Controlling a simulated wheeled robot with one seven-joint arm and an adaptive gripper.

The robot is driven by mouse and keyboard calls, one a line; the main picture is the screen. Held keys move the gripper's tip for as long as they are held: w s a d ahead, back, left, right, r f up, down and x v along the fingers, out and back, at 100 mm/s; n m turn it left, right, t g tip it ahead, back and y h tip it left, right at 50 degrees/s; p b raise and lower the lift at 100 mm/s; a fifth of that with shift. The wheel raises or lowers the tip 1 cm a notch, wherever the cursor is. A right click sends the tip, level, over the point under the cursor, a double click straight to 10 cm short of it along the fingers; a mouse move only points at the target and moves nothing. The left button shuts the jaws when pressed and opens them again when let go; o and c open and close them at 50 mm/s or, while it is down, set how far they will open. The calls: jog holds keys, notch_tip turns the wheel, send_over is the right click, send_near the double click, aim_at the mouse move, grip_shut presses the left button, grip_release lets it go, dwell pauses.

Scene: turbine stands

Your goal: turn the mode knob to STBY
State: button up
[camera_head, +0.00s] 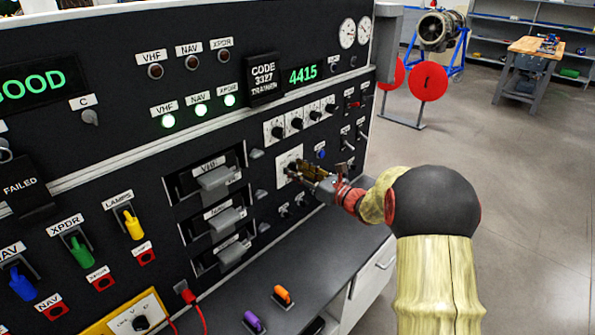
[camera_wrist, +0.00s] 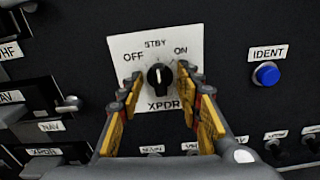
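The mode knob (camera_wrist: 160,76) is black and round, on a white plate (camera_wrist: 122,48) marked OFF, STBY and ON, with XPDR below. Its white mark looks roughly upright, toward STBY at the top. My gripper (camera_wrist: 158,80) has its fingers apart, one on each side of the knob, with a visible gap at least on the left. I cannot tell whether the right fingertip touches. In the head view my gripper (camera_head: 299,172) is at the white plate (camera_head: 285,158) and hides most of the knob.
A blue IDENT button (camera_wrist: 267,74) is right of the plate. Grey-handled modules (camera_head: 215,180) are to its left, small knobs (camera_head: 296,123) above. A shelf (camera_head: 300,270) below bears orange (camera_head: 283,295) and purple (camera_head: 253,321) pieces. Open floor (camera_head: 530,200) is at the right.

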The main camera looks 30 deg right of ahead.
aim_at(297, 170)
jog(key=shift+s, duration=0.1)
dwell(0.3)
jog(key=shift+p+v, duration=0.35)
jog(key=shift+v, duration=2.05)
jog(key=shift+d, duration=0.1)
